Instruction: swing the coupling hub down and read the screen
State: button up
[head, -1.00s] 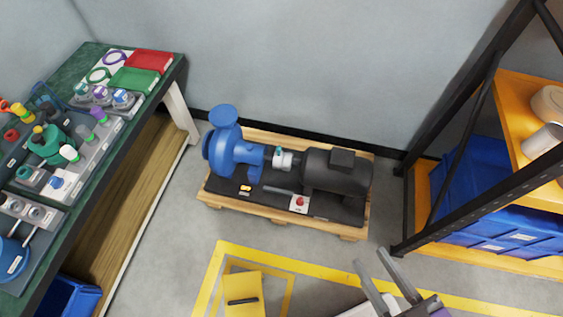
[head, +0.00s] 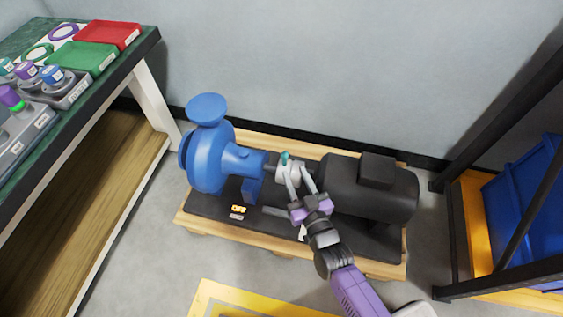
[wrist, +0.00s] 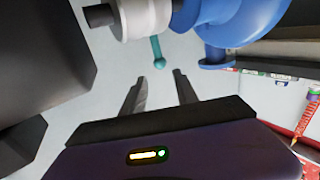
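The coupling hub (head: 290,174) is a pale grey-white ring on the shaft between a blue pump (head: 208,160) and a black motor (head: 350,188). A teal lever with a ball end (head: 285,158) sticks out from it; the hub (wrist: 140,18) and lever (wrist: 157,54) also show in the wrist view. My gripper (head: 293,178) is at the hub, its fingers overlapping it in the head view. In the wrist view its fingers (wrist: 160,90) are apart, with the lever's ball ahead of the gap, apparently untouched. A small screen (head: 238,209) on the black base glows orange, seemingly reading OFF.
The pump set stands on a wooden pallet (head: 192,221). A workbench (head: 148,45) with trays is at the left, and a black-framed rack with a blue bin (head: 530,200) is at the right. A yellow floor marking (head: 205,300) lies in front. My arm covers much of a white box there.

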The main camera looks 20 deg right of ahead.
aim_at(286, 159)
jog(key=w+f, duration=0.1)
jog(key=w, duration=0.1)
jog(key=w+f+b, duration=0.1)
jog(key=w, duration=0.1)
jog(key=shift+w+f+b, duration=0.15)
jog(key=shift+f+b, duration=0.05)
jog(key=shift+b, duration=0.1)
jog(key=w+b, duration=0.2)
jog(key=w, duration=0.5)
jog(key=shift+w+d+b, duration=0.15)
jog(key=shift+w+b, duration=0.15)
jog(key=shift+b, duration=0.1)
jog(key=shift+r, duration=0.1)
grip_shut()
dwell(0.5)
